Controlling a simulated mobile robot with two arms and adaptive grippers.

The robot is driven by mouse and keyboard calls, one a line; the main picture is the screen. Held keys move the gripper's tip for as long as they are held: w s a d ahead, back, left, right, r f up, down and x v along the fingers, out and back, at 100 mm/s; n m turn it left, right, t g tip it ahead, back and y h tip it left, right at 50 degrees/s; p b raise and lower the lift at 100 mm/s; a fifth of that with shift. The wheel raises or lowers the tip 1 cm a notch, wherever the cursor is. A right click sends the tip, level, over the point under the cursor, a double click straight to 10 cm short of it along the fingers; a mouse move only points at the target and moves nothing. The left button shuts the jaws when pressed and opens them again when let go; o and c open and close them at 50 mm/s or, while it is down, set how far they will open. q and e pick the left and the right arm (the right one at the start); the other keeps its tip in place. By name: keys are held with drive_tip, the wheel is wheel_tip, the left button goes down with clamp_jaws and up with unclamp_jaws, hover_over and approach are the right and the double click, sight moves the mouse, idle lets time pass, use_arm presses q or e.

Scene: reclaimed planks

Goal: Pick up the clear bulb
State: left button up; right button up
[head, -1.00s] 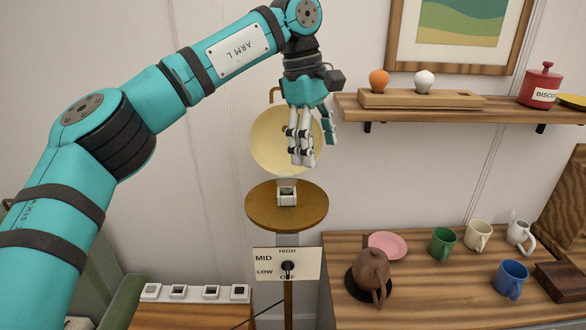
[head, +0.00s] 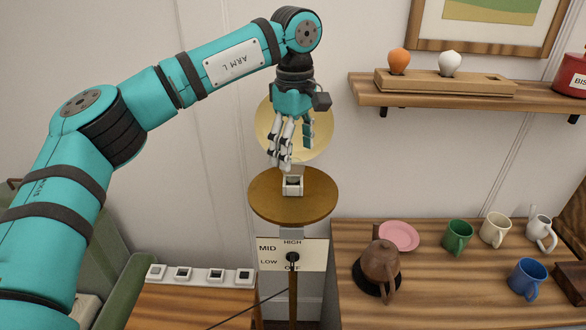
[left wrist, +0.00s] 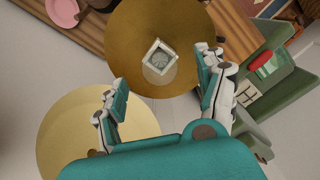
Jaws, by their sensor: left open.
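A faint clear bulb (left wrist: 159,72) shows in the left wrist view, over a small square white socket (left wrist: 161,57) on a round brown disc (left wrist: 128,30). In the head view the socket (head: 293,184) stands on the disc (head: 262,203); the bulb cannot be made out there. My left gripper (head: 291,153) is open and points down just above the socket. In the left wrist view its fingers (left wrist: 163,70) are on either side of the bulb, apart from it. Nothing is between them except the bulb seen below. My right gripper is not in view.
A cream lamp shade (head: 318,140) is behind the left gripper. A switch plate (head: 310,255) is below the disc. The wall shelf (head: 370,98) holds an orange bulb (head: 399,61) and a white bulb (head: 450,63). A teapot (head: 380,262) and mugs stand on the counter (head: 440,300).

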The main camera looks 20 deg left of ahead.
sight(296, 160)
use_arm(q)
wheel_tip(296, 160, down, 3)
drive_tip(key=shift+d+r+p, duration=0.1)
drive_tip(key=shift+r+p, duration=0.1)
drive_tip(key=shift+p, duration=0.8)
wheel_tip(296, 160, down, 2)
drive_tip(key=shift+w+f, duration=0.1)
drive_tip(key=shift+f, duration=0.25)
drive_tip(key=c, duration=0.9)
drive_tip(key=shift+c, duration=1.4)
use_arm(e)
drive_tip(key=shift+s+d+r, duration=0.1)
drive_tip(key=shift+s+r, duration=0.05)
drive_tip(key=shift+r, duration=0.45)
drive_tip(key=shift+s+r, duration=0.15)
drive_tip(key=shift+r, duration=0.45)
